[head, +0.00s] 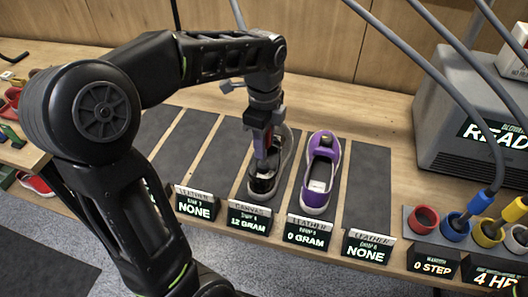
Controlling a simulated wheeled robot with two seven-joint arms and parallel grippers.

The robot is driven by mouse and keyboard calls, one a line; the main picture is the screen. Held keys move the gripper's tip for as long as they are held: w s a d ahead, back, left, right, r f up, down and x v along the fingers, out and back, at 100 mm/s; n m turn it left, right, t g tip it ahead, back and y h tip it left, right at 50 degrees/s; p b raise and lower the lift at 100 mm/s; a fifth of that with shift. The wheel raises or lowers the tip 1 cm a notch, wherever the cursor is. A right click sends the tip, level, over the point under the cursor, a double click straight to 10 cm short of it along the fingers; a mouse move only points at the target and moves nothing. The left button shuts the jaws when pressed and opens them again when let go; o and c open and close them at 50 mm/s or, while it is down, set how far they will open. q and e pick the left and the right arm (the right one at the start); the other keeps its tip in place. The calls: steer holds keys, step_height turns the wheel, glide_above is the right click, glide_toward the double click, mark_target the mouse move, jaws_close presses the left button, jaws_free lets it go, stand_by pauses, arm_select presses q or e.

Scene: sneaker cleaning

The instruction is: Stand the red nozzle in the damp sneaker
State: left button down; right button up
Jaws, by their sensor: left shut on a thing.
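My left gripper (262,143) is over the grey and black sneaker (284,160), whose card (249,220) reads 12 GRAM. It is shut on the red nozzle (257,141), of which only a little red shows between the gripper parts. The nozzle's lower end is at or just above the sneaker's opening; I cannot tell whether it touches. The gripper hides part of the sneaker. A purple and white sneaker (320,172) stands to the right, behind a card (308,233) reading 0 GRAM. My right gripper is not in view.
At right, an empty red holder (423,219) stands beside a blue nozzle (478,203) and yellow parts, below a grey blower (460,105) with hoses. Dark mats on both sides of the two sneakers are bare. Several cards line the bench's front edge.

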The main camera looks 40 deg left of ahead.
mark_target(264, 162)
arm_select(q)
steer(key=shift+f, duration=1.85)
steer(key=shift+f, duration=0.1)
steer(key=c, duration=1)
jaws_free()
step_height(264, 162, up, 12)
steer(key=shift+r+p, duration=0.15)
steer(key=shift+p, duration=0.4)
